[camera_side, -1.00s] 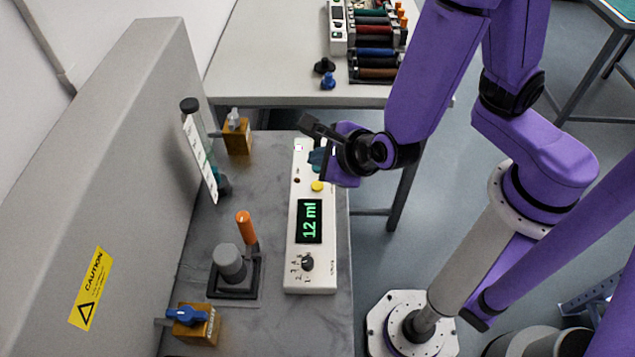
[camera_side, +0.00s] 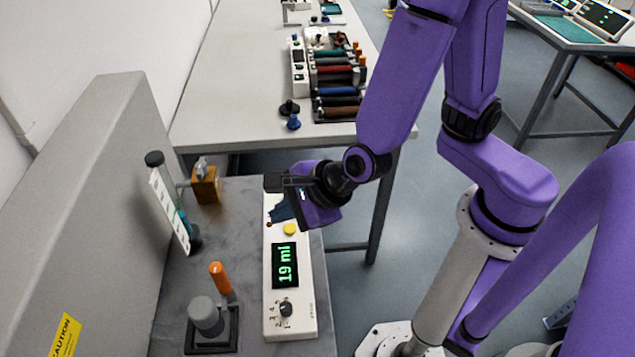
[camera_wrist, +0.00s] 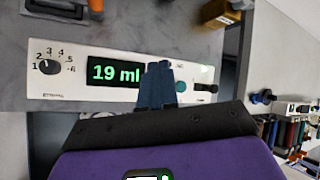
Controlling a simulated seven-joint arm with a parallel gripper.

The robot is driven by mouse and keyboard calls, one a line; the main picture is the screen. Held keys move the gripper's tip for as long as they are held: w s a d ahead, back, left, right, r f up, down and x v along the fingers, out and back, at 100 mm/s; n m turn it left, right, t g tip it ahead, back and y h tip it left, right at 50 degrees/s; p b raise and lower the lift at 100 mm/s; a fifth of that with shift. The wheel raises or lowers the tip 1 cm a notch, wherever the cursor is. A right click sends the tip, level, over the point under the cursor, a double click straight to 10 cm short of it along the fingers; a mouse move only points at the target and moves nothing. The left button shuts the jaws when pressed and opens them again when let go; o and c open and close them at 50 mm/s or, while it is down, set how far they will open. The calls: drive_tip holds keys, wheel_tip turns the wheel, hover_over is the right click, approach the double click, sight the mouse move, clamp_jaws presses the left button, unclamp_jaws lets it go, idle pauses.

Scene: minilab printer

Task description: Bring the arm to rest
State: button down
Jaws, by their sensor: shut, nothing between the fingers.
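My gripper (camera_side: 281,209) is at the far end of a white control box (camera_side: 291,326), over or just above its top, beyond the yellow button (camera_side: 290,229). Its blue fingers are together and hold nothing. In the wrist view the shut fingers (camera_wrist: 160,83) overlap the right edge of the display (camera_wrist: 113,72), which reads 19 ml. I cannot tell whether the fingertips touch the box. The yellow button is not visible in the wrist view. A black dial (camera_wrist: 50,67) is at the box's other end.
A tilted tube (camera_side: 172,207) with teal liquid stands at the left by a grey housing (camera_side: 95,150). An orange-handled lever (camera_side: 220,278) and a grey round weight (camera_side: 206,316) are nearer. A back table (camera_side: 225,110) holds coloured rolls.

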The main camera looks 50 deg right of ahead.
drive_tip(key=s+d+r+n+g+y, duration=0.1)
drive_tip(key=s+r+n+g+y, duration=0.25)
drive_tip(key=n, duration=0.65)
drive_tip(key=s+d+r+n+g, duration=0.15)
drive_tip(key=s+n+g, duration=0.25)
drive_tip(key=s+n, duration=0.4)
drive_tip(key=s+d+r+n+h, duration=0.2)
drive_tip(key=d+n+h, duration=0.4)
drive_tip(key=d+n, duration=1)
drive_tip(key=shift+d+r+n, duration=0.15)
drive_tip(key=shift+r+n, duration=0.35)
drive_tip(key=shift+r, duration=0.15)
drive_tip(key=c, duration=1.8)
unclamp_jaws()
